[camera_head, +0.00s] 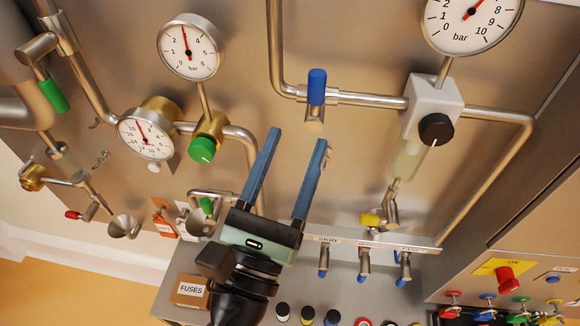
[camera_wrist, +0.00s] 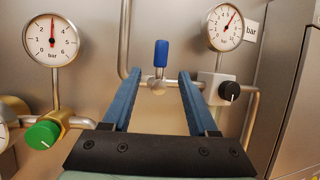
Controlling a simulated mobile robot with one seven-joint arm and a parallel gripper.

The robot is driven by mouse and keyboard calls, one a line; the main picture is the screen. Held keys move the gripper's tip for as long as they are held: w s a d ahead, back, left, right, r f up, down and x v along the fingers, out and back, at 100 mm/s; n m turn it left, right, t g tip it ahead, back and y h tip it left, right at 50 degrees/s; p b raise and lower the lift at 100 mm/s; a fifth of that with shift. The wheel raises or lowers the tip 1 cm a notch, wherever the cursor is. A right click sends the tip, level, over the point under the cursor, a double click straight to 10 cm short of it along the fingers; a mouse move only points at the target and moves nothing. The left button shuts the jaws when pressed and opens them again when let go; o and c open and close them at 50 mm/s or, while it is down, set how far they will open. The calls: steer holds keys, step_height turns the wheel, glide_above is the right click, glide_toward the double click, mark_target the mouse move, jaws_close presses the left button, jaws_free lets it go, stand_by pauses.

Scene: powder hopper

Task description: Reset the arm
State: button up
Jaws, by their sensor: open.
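My gripper (camera_head: 294,150) stands in front of the metal panel in the head view, its two long blue fingers spread apart and pointing up. Nothing is between the fingers. In the wrist view my gripper (camera_wrist: 156,80) is also open and empty. A blue-handled valve (camera_head: 316,88) on a steel pipe is beyond the fingertips, up and to the right in the head view. In the wrist view the blue handle (camera_wrist: 161,53) shows upright between and beyond the fingers. I see no contact between my gripper and the panel fittings.
A green knob (camera_head: 202,149) and pressure gauges (camera_head: 189,46) are left of my gripper. A white valve block with a black knob (camera_head: 436,129) is at right. Small blue-tipped valves (camera_head: 363,263) hang below a rail. A FUSES box (camera_head: 190,290) is at lower left.

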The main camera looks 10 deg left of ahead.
steer(key=shift+s+a+f, duration=0.1)
steer(key=shift+s+f, duration=0.05)
steer(key=shift+s, duration=0.25)
steer(key=w+d+r+m+h, duration=0.1)
steer(key=w+d+r+m, duration=0.15)
steer(key=r+m, duration=0.7)
steer(key=w+d+r+m+h, duration=0.1)
steer(key=d+r+m, duration=0.4)
steer(key=m, duration=0.7)
steer(key=s+a+r+m+t+y, duration=0.1)
steer(key=s+r+m+t+y, duration=0.1)
steer(key=r+m, duration=0.4)
steer(key=s+a+r+m+t+y, duration=0.2)
steer(key=r+m, duration=0.4)
steer(key=r, duration=0.5)
steer(key=s+t+y, duration=0.1)
steer(key=s+y, duration=0.1)
steer(key=shift+s+r+y, duration=0.2)
steer(key=shift+s+y, duration=0.1)
